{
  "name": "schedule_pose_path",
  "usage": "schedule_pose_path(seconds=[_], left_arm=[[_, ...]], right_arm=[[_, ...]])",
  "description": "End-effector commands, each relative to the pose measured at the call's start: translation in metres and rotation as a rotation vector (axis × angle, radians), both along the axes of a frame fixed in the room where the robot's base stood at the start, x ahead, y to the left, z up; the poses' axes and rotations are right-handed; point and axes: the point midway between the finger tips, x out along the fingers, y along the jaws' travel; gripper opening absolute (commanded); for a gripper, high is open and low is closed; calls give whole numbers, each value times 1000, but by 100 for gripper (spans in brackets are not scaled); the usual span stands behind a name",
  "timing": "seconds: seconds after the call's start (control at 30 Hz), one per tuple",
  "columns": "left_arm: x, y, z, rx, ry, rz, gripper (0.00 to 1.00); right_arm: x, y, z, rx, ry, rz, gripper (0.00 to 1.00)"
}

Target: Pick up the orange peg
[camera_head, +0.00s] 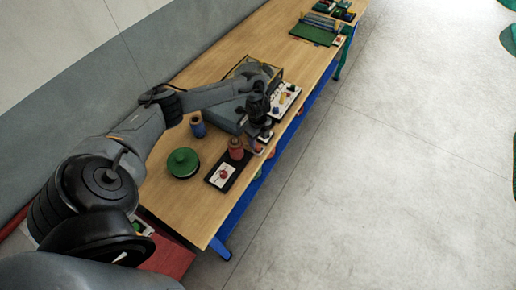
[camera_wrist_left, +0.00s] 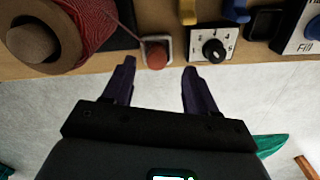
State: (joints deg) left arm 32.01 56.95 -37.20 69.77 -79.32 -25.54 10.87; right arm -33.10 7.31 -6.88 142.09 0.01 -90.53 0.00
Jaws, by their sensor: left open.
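My left gripper (camera_head: 260,143) is over the table's front edge in the head view. In the left wrist view its two dark fingers (camera_wrist_left: 159,68) are apart with nothing between them. A round red-orange knob (camera_wrist_left: 155,54) in a pale square mount lies just beyond the fingertips, not gripped. A yellow-orange upright part (camera_wrist_left: 188,11) shows at the top of the wrist view, cut off by the frame, with a blue one (camera_wrist_left: 236,11) beside it. A small yellow-orange part (camera_head: 282,97) also shows on the white panel in the head view. I cannot tell which is the orange peg.
The wooden table (camera_head: 215,223) holds a red twine spool (camera_head: 236,149), a green round object (camera_head: 183,162), a blue spool (camera_head: 197,126) and a grey box (camera_head: 228,117). A black dial (camera_wrist_left: 213,49) is right of the knob. Open floor (camera_head: 400,190) lies right of the table.

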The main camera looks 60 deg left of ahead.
Motion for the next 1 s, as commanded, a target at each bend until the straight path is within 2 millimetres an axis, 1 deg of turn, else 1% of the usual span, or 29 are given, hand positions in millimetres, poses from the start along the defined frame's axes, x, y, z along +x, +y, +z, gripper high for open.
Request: schedule_pose_path(seconds=[0.2,0.3,0.43,0.67,1.0], left_arm=[[-4,-4,-29,-2,4,1,57],[-4,-3,-39,-1,3,1,57],[-3,-3,-45,0,1,0,57],[-3,-3,-46,1,0,-1,57],[-3,-3,-45,1,0,0,5]], right_arm=[[0,0,3,2,0,-2,43],[0,1,2,4,0,-3,43],[-1,1,1,7,1,-5,43],[-1,2,1,11,2,-8,43],[-1,2,1,10,3,-7,43]])
